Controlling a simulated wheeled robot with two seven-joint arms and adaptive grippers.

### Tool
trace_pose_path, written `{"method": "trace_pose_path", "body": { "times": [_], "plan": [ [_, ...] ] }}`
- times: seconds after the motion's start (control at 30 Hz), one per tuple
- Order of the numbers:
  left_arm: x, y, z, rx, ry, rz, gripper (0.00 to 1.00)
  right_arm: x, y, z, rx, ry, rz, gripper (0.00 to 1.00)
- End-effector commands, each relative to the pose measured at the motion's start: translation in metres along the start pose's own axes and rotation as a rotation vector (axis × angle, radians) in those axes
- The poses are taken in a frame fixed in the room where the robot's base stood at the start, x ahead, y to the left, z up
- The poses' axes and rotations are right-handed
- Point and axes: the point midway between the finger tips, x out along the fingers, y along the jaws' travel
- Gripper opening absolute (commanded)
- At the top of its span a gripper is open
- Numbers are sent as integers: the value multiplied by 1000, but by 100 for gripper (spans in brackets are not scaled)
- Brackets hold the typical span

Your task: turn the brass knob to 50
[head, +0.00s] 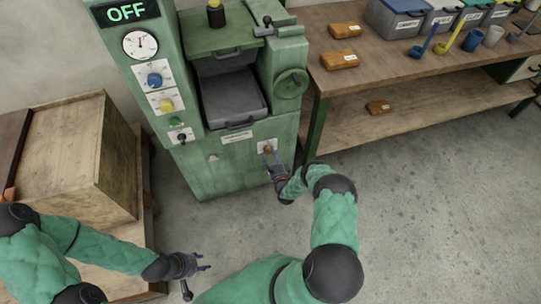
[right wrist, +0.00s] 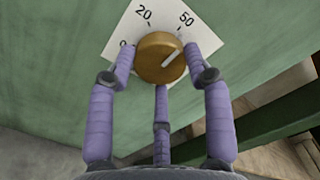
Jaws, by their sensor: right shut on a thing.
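The brass knob (head: 268,150) is on a small white plate low on the front of the green machine (head: 235,165). In the right wrist view the knob (right wrist: 158,57) fills the space between the purple fingers of my right gripper (right wrist: 160,75), which are shut on it. Its white pointer line runs toward the upper right, roughly toward the 50 side; exact alignment with the 50 mark is hard to tell. The plate (right wrist: 207,37) shows 20 and 50, with 0 partly hidden by a finger. My left gripper (head: 192,266) hangs empty over the floor, fingers spread.
A display reading OFF (head: 126,12), a gauge (head: 140,44), a blue knob (head: 154,80) and a yellow knob (head: 166,105) are on the machine's left column. A wooden crate (head: 75,150) stands at left. A workbench (head: 400,70) stands at right. The floor between is clear.

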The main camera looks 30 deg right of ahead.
Motion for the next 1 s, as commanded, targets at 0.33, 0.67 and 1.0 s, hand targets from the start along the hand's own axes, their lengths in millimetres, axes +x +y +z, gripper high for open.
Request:
{"method": "trace_pose_path", "body": {
  "times": [0.33, 0.67, 1.0],
  "plan": [
    [0, 0, 0, 0, 0, 0, 40, 4, -8, -10, 2, 16, -17, 18],
    [0, 0, 0, 0, 0, 0, 40, 2, -6, -7, 4, 13, -12, 74],
    [0, 0, 0, 0, 0, 0, 40, -1, -2, -4, 6, 8, -3, 74]
  ]
}}
